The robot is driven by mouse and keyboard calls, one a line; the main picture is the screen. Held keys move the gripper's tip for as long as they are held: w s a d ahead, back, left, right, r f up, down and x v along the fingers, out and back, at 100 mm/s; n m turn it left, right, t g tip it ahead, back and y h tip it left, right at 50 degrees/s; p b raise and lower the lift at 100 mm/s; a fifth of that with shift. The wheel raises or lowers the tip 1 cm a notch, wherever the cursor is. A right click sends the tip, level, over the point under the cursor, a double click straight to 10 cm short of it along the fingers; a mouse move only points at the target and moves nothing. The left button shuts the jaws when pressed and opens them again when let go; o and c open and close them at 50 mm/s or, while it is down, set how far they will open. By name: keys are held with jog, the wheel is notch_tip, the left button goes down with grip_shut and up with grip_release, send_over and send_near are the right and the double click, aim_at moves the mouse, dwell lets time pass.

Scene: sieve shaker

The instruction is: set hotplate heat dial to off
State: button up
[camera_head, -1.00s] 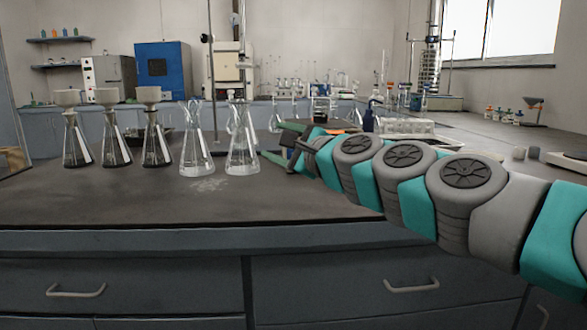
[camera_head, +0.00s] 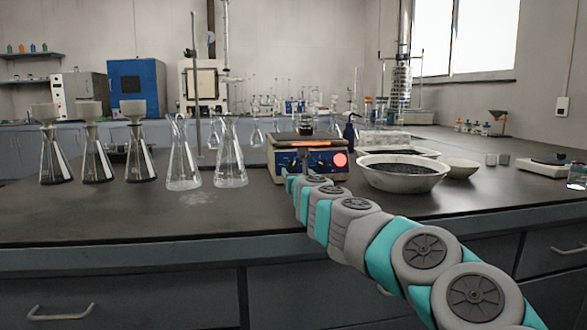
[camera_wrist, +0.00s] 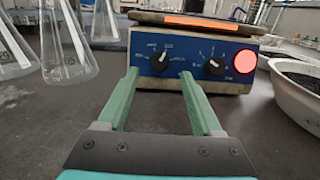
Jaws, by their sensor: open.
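The hotplate (camera_head: 274,165) stands on the dark bench, with a glowing orange strip under its top plate. The wrist view shows its blue front panel (camera_wrist: 190,58) with two black dials. The left dial (camera_wrist: 160,62) has small word labels around it; the right dial (camera_wrist: 215,65) has marks around it too small to read surely. I cannot tell for sure which is the heat dial. A round red light (camera_wrist: 243,61) glows at the right. My gripper (camera_wrist: 160,76) is open and empty, its green fingers pointing at the panel on either side of the left dial, seemingly short of it.
A glass flask (camera_head: 229,160) stands close left of the hotplate, with more flasks, some holding funnels, further left. A white bowl of dark grains (camera_head: 400,180) stands close right. A smaller bowl (camera_head: 459,169) is beyond it. The bench front is mostly clear.

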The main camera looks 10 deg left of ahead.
aim_at(293, 168)
jog(key=shift+x, duration=0.85)
jog(key=shift+w+a+r+p, duration=0.1)
jog(key=shift+w+p, duration=0.35)
jog(key=shift+w, duration=0.15)
jog(key=shift+w+a, duration=0.25)
jog(key=shift+w, duration=0.3)
grip_shut()
